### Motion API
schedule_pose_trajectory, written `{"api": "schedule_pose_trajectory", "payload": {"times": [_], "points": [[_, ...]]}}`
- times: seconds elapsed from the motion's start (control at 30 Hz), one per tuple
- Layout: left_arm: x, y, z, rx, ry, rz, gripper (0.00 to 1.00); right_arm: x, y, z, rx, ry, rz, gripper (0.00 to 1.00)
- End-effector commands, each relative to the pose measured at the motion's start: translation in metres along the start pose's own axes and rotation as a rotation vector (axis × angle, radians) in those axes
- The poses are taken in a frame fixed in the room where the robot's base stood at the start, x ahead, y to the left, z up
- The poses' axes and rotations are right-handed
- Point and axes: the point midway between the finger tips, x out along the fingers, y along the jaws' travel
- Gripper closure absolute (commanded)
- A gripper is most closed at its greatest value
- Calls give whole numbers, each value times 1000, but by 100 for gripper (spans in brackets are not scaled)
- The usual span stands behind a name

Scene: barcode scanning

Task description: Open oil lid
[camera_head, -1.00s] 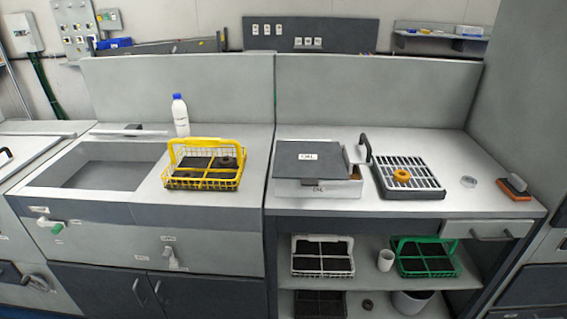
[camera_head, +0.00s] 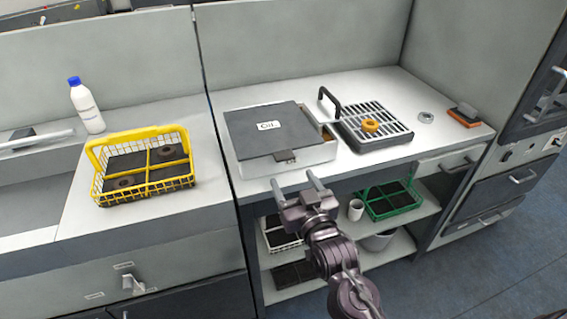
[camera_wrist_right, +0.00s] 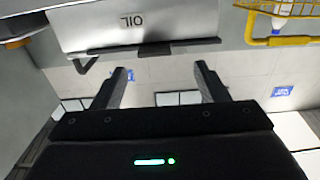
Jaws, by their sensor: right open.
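The oil box (camera_head: 310,157) is a pale box on the counter with a dark flat lid (camera_head: 252,137) marked OIL. The lid lies over most of the box, and a small dark tab (camera_head: 285,156) sits at its front edge. My right gripper (camera_head: 291,184) is open and empty in front of the box, just below and short of the tab, not touching it. My left gripper is not in view.
A yellow wire basket (camera_head: 150,187) with dark round parts and a white bottle (camera_head: 87,108) stand left. A black-handled grate tray (camera_head: 386,135) with an orange ring (camera_head: 371,125) is right of the box. Below are a green basket (camera_head: 395,207) and a white cup (camera_head: 356,210).

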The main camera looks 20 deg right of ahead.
Motion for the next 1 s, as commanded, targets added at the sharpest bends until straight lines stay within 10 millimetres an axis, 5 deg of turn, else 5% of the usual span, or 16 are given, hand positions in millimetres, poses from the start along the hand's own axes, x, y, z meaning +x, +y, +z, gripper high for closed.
{"api": "schedule_pose_trajectory", "payload": {"times": [0.5, 0.87, 1.0], "points": [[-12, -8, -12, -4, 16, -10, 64, 69, 0, -6, 2, 9, 1, 33], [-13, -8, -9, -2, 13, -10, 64, 75, 0, -4, 2, 7, 1, 33], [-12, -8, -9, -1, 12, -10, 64, 75, 0, -4, 2, 7, 0, 48]]}}
